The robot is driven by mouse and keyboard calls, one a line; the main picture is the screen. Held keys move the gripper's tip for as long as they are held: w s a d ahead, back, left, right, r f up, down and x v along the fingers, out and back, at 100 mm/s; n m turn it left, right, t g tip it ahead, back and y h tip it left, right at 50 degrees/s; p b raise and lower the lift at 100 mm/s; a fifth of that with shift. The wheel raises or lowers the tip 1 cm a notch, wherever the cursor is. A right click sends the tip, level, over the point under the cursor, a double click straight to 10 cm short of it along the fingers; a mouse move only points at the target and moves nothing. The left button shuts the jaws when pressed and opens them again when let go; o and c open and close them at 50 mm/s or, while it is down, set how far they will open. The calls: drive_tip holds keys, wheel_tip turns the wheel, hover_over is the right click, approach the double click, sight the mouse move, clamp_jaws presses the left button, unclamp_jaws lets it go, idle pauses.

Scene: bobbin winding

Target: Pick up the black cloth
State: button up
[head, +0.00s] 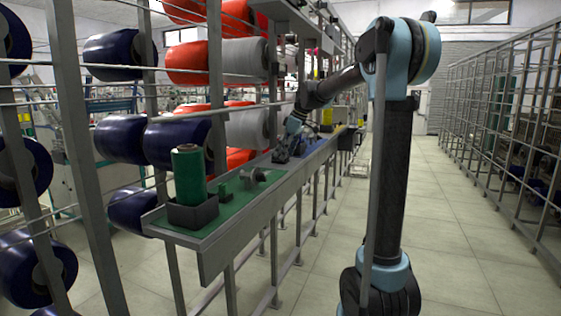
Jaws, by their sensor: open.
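My gripper (282,156) is small and dark in the head view. It is at the far part of the narrow green-topped shelf, low over the surface or touching it; I cannot tell which. It is open. I cannot make out a black cloth clearly; the dark shapes around the gripper are too small to tell apart, and the gripper and arm hide part of the shelf there.
On the near end of the shelf (232,226), a green thread cone (188,176) stands in a dark square holder (193,212). A small green block (225,189) and a grey metal part (254,177) lie beyond. Large blue and red spools hang left. The tiled aisle (450,220) is clear.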

drive_tip(key=shift+x, duration=0.8)
drive_tip(key=c, duration=1.2)
wheel_tip(320, 180, up, 10)
drive_tip(key=shift+r, duration=0.1)
